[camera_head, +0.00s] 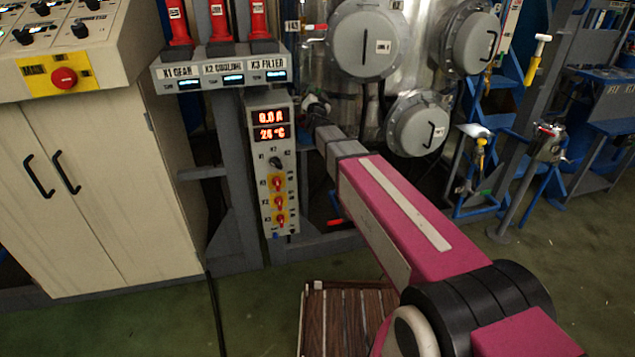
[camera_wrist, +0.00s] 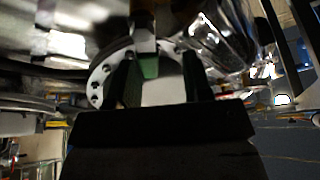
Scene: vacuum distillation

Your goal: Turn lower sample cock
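My gripper (camera_wrist: 163,82) shows in the wrist view with two dark fingers apart and a gap between them. A small green part (camera_wrist: 149,68) under a brownish stem (camera_wrist: 144,22) sits between the fingers, nearer the left one; it may be the sample cock's handle, but I cannot tell for sure. I see no clear grip on it. A pale round flange with bolt holes (camera_wrist: 97,82) is just behind the fingers. In the head view my arm reaches to the metal vessel's lower left, where a small pale fitting (camera_head: 316,103) shows; my fingertips are hidden there.
The shiny vessel with round grey hatches (camera_head: 365,40) stands behind my arm. A control panel with red switches (camera_head: 278,185) is close on the left, below the labelled shelf (camera_head: 222,70). Blue frames (camera_head: 600,130) stand on the right.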

